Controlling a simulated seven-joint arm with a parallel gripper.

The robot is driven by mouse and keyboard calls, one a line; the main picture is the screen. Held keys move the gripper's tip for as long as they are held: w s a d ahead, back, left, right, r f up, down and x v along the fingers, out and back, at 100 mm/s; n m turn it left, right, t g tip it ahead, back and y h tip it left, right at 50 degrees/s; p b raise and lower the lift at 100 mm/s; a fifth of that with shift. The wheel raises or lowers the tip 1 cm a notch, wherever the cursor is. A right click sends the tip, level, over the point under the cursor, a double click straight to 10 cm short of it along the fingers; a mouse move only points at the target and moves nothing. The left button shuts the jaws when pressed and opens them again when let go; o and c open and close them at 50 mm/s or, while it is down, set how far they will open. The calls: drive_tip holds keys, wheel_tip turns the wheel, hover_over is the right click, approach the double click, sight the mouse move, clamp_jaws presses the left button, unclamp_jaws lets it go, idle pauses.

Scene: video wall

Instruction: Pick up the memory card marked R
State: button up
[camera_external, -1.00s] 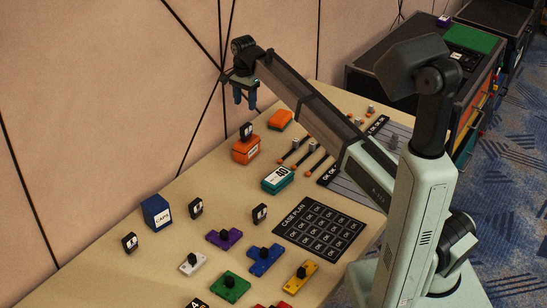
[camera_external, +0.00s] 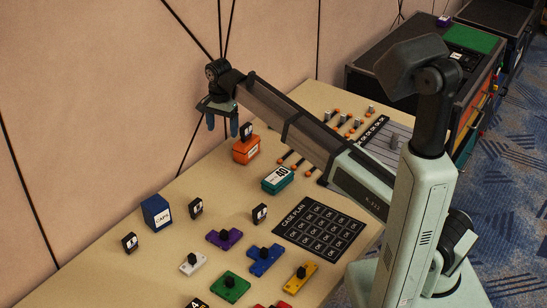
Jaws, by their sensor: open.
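Several small black cards with white marks stand upright. One stands at the left (camera_external: 130,242), one right of the blue box (camera_external: 196,208), one near the middle (camera_external: 260,214), and one on top of the orange box (camera_external: 247,131). Their marks are too small to read, so I cannot tell which is R. My gripper (camera_external: 222,127) is open and empty, fingers pointing down. In the picture it is just left of the card on the orange box and appears higher than the table. I cannot tell its exact distance from that card.
The orange box (camera_external: 246,152), teal box (camera_external: 277,180) and blue CAPS box (camera_external: 157,212) stand on the beige table (camera_external: 190,288). Colored blocks with black knobs, such as the purple one (camera_external: 224,238), fill the front. A black CASE PLAN sheet (camera_external: 319,228) lies right. The wall rises behind.

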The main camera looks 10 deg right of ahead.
drive_tip(key=s+d+f+n, duration=0.1)
drive_tip(key=s+d+f, duration=0.1)
drive_tip(key=s, duration=0.6)
drive_tip(key=s+d+f+n, duration=0.1)
drive_tip(key=s+f, duration=0.1)
drive_tip(key=s, duration=0.5)
drive_tip(key=n, duration=0.6)
hover_over(259, 207)
drive_tip(key=f, duration=0.1)
drive_tip(key=shift+d+f+n, duration=0.15)
drive_tip(key=shift+f+n, duration=1.55)
drive_tip(key=shift+f, duration=0.55)
drive_tip(key=shift+d+f+n, duration=0.15)
drive_tip(key=shift+f+n, duration=1.55)
drive_tip(key=shift+f, duration=0.55)
drive_tip(key=shift+f, duration=0.2)
drive_tip(key=shift+a+f, duration=0.15)
drive_tip(key=shift+f, duration=1.1)
drive_tip(key=shift+a+f, duration=0.15)
drive_tip(key=shift+f, duration=1.05)
drive_tip(key=shift+c, duration=0.2)
